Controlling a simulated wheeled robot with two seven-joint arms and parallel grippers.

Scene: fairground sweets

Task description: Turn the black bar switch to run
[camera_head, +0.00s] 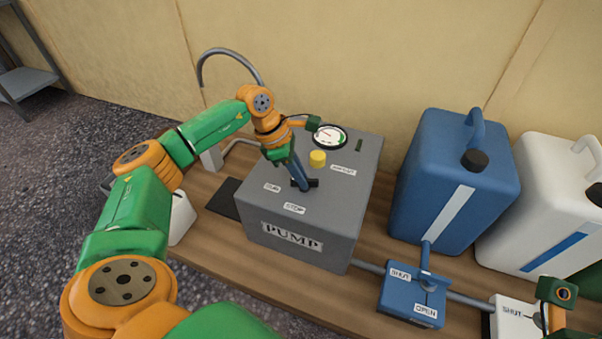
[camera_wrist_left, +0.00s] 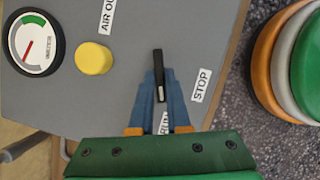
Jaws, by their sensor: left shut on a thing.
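The black bar switch (camera_wrist_left: 157,64) is on the grey top of the pump box (camera_head: 330,215). My left gripper (camera_head: 303,184) comes down on it, and its blue fingers are shut on the bar, one on each side. In the left wrist view the gripper (camera_wrist_left: 159,88) hides part of the bar. A white mark on the bar's near end faces the RUN label (camera_wrist_left: 163,122), which the fingers partly cover. The STOP label (camera_wrist_left: 200,84) lies to the right, clear of the bar. Part of my right arm shows at the lower right in the head view; its fingers cannot be made out.
A yellow button (camera_wrist_left: 93,58) and a dial gauge (camera_wrist_left: 37,43) are near the switch. A blue canister (camera_head: 450,180) and a white canister (camera_head: 545,205) stand to the right. A blue valve box (camera_head: 410,300) with SHUT and OPEN labels sits in front of them.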

